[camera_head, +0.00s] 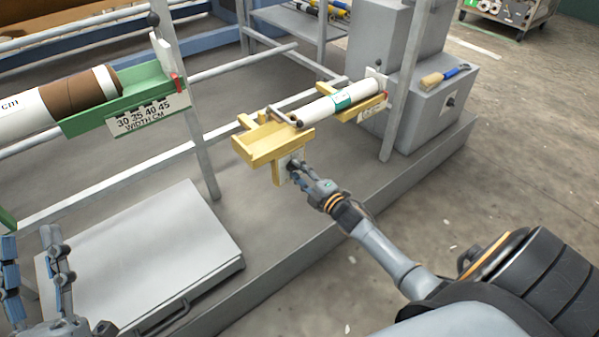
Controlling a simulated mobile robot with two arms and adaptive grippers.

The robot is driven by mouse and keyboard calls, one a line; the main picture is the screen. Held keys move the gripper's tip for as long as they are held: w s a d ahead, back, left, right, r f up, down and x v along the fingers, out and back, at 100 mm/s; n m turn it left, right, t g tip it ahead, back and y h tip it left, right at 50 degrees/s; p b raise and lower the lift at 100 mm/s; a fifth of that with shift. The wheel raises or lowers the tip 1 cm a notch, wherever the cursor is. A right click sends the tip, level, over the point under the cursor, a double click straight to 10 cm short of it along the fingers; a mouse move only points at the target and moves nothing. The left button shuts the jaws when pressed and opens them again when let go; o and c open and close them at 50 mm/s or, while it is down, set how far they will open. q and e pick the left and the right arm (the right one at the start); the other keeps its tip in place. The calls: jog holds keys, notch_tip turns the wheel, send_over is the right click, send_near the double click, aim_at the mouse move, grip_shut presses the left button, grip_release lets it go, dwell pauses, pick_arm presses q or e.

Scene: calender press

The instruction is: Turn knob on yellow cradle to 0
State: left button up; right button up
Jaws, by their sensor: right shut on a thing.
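The yellow cradle (262,150) sits on the grey frame in the middle of the view and carries a white roll with a green label (341,101). A small pale plate (284,160) is on its near side, below the yellow trough. My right gripper (294,168) reaches in from the lower right and is shut on the knob at this plate. The fingers mostly cover the knob, so its setting cannot be read. My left gripper (30,238) is at the lower left, open and empty, far from the cradle.
A green cradle (122,112) with a width scale holds a brown and white roll (75,95) at the left. A grey box lid (145,255) lies below it. A brush (444,75) rests on the grey housing (405,105) at the back. Upright posts flank the yellow cradle.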

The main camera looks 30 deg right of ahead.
jog(key=shift+n, duration=0.3)
jog(key=shift+f, duration=0.1)
jog(key=o, duration=1.1)
jog(key=shift+o, duration=0.2)
jog(key=shift+s, duration=0.1)
jog(key=s, duration=1.1)
jog(key=shift+s+d, duration=0.35)
jog(key=shift+d, duration=0.1)
